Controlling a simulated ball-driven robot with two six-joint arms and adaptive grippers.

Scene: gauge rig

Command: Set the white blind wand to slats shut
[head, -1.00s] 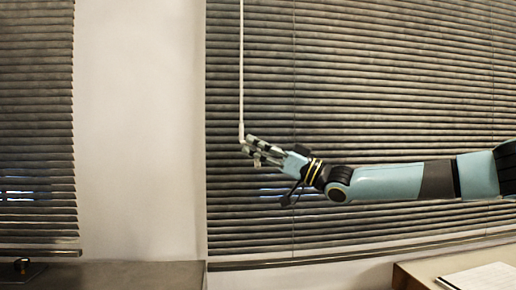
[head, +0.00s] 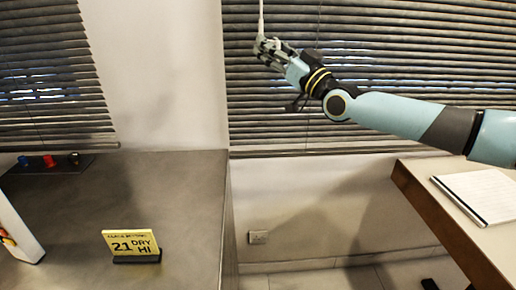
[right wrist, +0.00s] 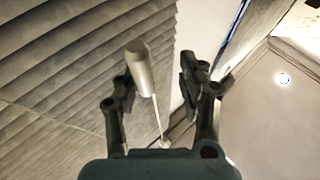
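The white blind wand (head: 261,18) hangs in front of the right-hand window blind (head: 400,60); its upper part is cut off by the top of the head view. My right gripper (head: 268,48) is at the wand's lower end. In the right wrist view the wand's thick end (right wrist: 140,68) lies between the two fingers of my right gripper (right wrist: 155,88), close to the left finger. A clear gap shows between the wand and the right finger, so the gripper is open. The blind's slats look tilted, with dark lines between them. My left gripper is not in view.
A grey counter (head: 180,215) at the left holds a yellow card (head: 131,243) reading "21 DRY HI" and small coloured items (head: 48,161) at the back. A desk (head: 450,225) with a notepad (head: 480,195) stands at the right. Another blind (head: 50,80) hangs at the left.

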